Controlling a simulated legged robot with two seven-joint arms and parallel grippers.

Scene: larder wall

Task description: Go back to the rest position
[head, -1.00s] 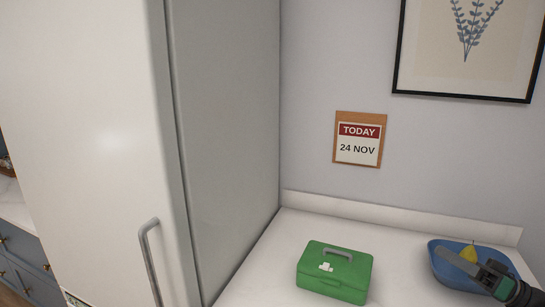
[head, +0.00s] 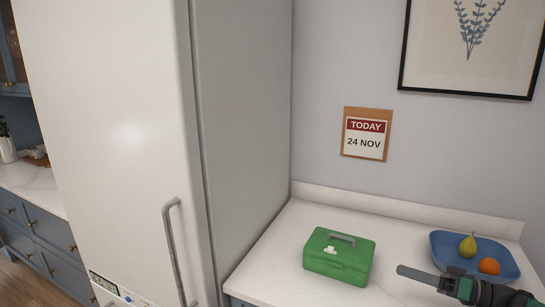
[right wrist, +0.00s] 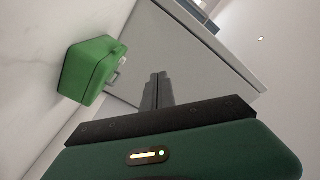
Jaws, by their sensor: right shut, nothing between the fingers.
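My right gripper (head: 418,277) is shut and empty at the lower right of the head view, in front of the blue tray and right of the green box. In the right wrist view its two fingers (right wrist: 157,90) lie close together with nothing between them. My left gripper is not in view.
A green first-aid box (head: 339,258) with a grey handle stands on the white counter; the wrist view shows it too (right wrist: 92,66). A blue tray (head: 438,248) holds a pear (head: 467,247) and an orange (head: 489,266). A tall white fridge (head: 120,150) stands left.

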